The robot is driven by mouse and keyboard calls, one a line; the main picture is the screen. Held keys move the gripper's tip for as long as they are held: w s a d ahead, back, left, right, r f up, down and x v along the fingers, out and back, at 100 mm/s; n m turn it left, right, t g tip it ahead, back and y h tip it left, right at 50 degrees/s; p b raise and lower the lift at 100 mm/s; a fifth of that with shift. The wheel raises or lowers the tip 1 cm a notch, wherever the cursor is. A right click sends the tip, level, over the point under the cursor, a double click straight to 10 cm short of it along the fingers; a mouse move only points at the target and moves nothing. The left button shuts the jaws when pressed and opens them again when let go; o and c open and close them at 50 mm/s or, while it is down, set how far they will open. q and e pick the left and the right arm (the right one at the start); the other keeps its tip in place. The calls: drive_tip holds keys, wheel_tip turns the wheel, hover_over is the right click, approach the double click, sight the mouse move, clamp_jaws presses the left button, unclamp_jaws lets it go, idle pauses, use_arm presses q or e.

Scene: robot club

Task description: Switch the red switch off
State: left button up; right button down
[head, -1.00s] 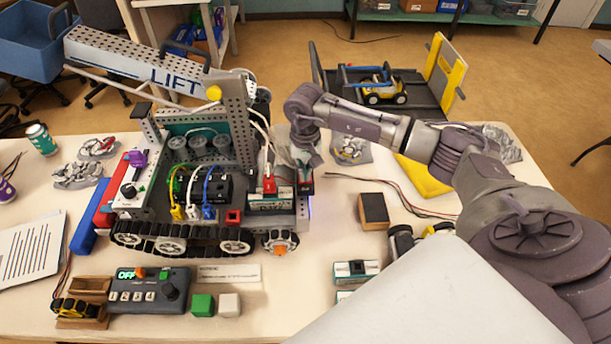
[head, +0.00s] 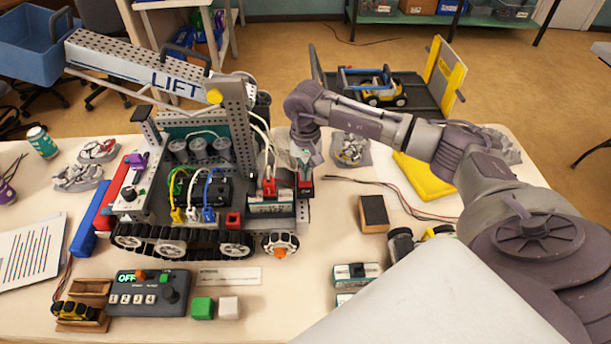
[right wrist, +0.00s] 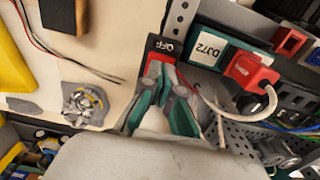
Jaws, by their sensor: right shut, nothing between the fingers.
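The red switch (head: 306,184) sits at the right end of the tracked robot model, beside its battery. In the right wrist view the red switch (right wrist: 160,59) has a black top part marked "OFF", and its lower part is partly covered by the fingers. My right gripper (head: 303,168) is shut and empty, with its fingertips at the switch. In the right wrist view the green-grey fingertips of my right gripper (right wrist: 162,82) lie close together against or just over the red part; contact is hard to tell. My left gripper is not in view.
The tracked robot model (head: 185,237) fills the table's middle. A black-and-tan block (head: 373,212) and loose wires lie to the right. A control box (head: 150,292) stands in front.

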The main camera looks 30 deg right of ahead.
sight(305, 183)
drive_tip(key=shift+r+p, duration=1)
drive_tip(key=shift+r, duration=1.45)
drive_tip(key=shift+f, duration=0.1)
